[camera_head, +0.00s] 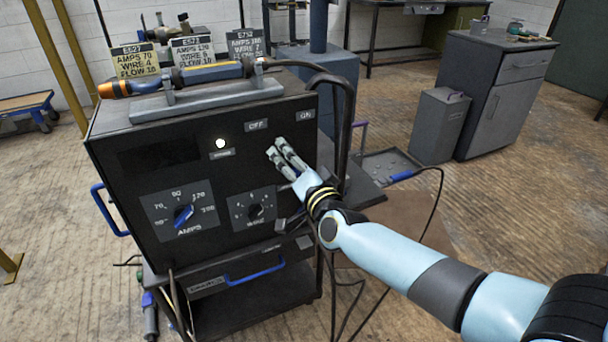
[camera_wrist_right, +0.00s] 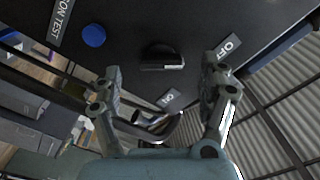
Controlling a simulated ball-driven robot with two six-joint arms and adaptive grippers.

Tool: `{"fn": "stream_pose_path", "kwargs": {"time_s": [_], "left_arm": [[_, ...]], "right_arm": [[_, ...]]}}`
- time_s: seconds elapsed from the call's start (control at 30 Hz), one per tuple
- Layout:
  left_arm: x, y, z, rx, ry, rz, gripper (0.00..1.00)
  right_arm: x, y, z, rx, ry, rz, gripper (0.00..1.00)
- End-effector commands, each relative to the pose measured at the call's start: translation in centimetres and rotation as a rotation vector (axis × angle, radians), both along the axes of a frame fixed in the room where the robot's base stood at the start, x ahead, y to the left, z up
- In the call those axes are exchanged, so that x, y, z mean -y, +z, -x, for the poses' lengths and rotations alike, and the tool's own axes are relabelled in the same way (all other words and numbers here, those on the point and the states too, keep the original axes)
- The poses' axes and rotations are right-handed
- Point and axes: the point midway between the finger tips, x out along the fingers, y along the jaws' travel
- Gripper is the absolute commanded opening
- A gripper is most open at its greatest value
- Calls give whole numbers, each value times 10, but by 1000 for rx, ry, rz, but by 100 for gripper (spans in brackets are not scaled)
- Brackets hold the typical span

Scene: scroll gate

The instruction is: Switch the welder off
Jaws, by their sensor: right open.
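The welder (camera_head: 215,170) is a black box on a cart, with a white lamp (camera_head: 221,143) lit on its front. Its OFF label (camera_head: 257,125) and ON label (camera_head: 305,115) sit near the panel's top right. My right gripper (camera_head: 277,149) is at the panel just below these labels and covers the switch in the head view. In the right wrist view, the black switch knob (camera_wrist_right: 162,58) shows between the open fingers, near the OFF label (camera_wrist_right: 228,46) and the ON label (camera_wrist_right: 168,98). I cannot tell whether a finger touches the knob. My left gripper is out of view.
Below are an AMPS dial (camera_head: 184,214) and a smaller dial (camera_head: 255,207). A blue button (camera_wrist_right: 94,35) is beside the switch in the wrist view. A torch (camera_head: 200,74) lies on top of the welder. Cables hang on its right. A grey cabinet (camera_head: 500,85) stands behind.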

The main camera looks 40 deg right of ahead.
Motion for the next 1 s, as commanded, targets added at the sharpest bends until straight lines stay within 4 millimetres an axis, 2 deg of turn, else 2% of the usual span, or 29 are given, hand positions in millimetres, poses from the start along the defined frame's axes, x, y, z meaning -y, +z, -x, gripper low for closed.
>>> {"fn": "stream_pose_path", "kwargs": {"time_s": [0.03, 0.2, 0.4, 1.0], "left_arm": [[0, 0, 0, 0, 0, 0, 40], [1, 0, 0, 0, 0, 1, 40], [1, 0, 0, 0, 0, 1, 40], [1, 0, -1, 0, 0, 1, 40]], "right_arm": [[-3, -1, 14, -3, 0, -2, 77], [-12, -1, 49, -3, 0, -2, 77], [-18, 0, 73, -1, 0, 0, 77], [-19, 0, 77, -1, 1, 0, 77]]}}
